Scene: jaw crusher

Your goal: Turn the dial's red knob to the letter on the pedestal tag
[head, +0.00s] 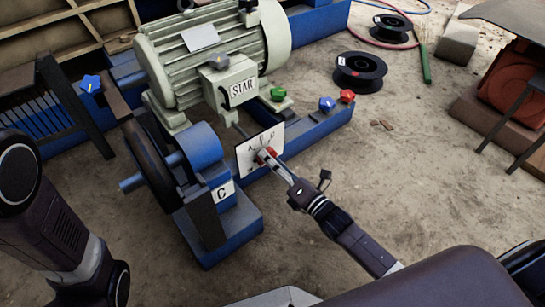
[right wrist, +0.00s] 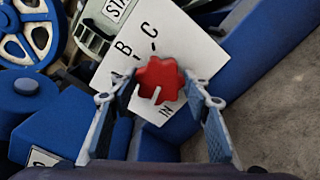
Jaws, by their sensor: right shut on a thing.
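The dial plate (head: 269,137) is white and stands on the blue frame. In the right wrist view the plate (right wrist: 190,38) shows the letters A, B and C, and "IN" at its lower edge. The red knob (right wrist: 160,76) is star-shaped, with white marks on its lower left side; which letter it points to I cannot tell. My right gripper (right wrist: 158,92) is shut on the knob, a finger on each side. In the head view the right gripper (head: 271,157) partly hides the knob. The pedestal tag (head: 223,191) reads C. My left gripper is out of view.
Green (head: 278,94), blue (head: 327,104) and red (head: 347,96) star knobs sit on the frame to the right. A black spool (head: 360,72) lies on the floor. Floor at right front is clear.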

